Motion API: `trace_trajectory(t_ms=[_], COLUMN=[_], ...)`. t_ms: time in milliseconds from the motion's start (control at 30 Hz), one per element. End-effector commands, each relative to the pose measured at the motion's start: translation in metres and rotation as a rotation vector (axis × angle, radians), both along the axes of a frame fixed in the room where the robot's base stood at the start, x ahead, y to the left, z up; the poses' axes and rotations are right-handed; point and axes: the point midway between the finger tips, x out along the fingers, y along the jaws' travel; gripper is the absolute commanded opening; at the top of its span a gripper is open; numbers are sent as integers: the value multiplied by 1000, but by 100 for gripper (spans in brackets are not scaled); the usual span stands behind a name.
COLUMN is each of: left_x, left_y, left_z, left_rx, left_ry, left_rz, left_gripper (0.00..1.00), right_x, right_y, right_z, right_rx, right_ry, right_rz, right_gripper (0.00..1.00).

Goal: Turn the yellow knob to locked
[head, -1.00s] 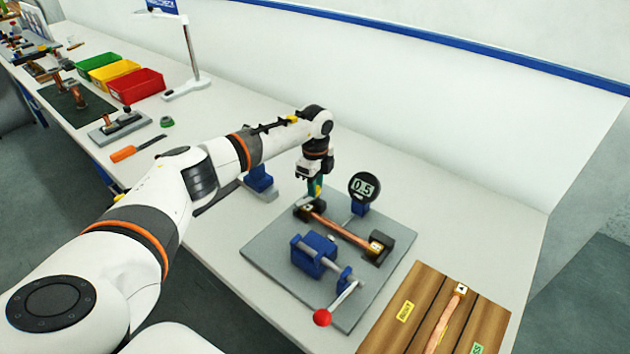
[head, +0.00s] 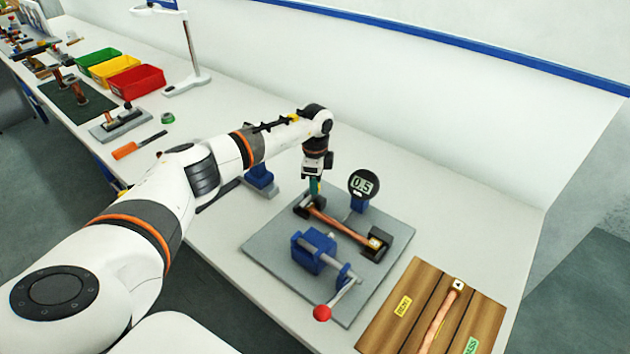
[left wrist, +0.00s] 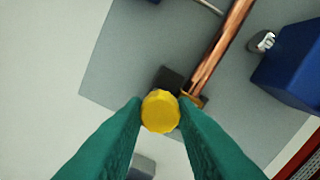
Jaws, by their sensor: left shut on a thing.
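The yellow knob (left wrist: 160,111) is round with a ridged edge and shows in the left wrist view between the two green fingers of my left gripper (left wrist: 161,108). The fingers touch it on both sides, so the gripper is shut on it. In the head view my left gripper (head: 313,187) points down at the far left end of the copper rod (head: 342,225), and the knob is hidden there. Which way the knob is turned, locked or not, I cannot tell. My right gripper is not in view.
The rod rests in dark end blocks on a grey plate (head: 270,243). A gauge (head: 362,184) reading 0.5 stands close to the gripper. A blue clamp (head: 314,251) with a red-ended lever (head: 322,312) is in front. A wooden board (head: 407,330) lies at right.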

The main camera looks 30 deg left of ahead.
Motion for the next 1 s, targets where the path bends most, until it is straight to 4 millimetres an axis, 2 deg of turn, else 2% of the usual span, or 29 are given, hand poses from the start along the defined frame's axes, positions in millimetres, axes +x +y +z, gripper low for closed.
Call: trace_trajectory(t_ms=[133,167,267,533,667,767,1000], left_x=[3,3,2,1,2,2,2], left_y=[1,1,1,0,0,0,1], left_z=[4,4,3,2,8,22,73], left_rx=[-1,-1,-1,-1,-1,0,0], left_ry=[-10,-10,-8,-4,-6,-8,-10], left_rz=[2,2,1,-1,-1,-3,-1], left_gripper=[2,30,46,47,47,47,47], right_x=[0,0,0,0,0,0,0], right_y=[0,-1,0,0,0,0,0], right_z=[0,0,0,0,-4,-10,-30], right_rx=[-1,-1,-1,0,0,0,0], right_ry=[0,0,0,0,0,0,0], right_rz=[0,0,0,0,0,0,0], right_gripper=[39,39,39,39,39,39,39])
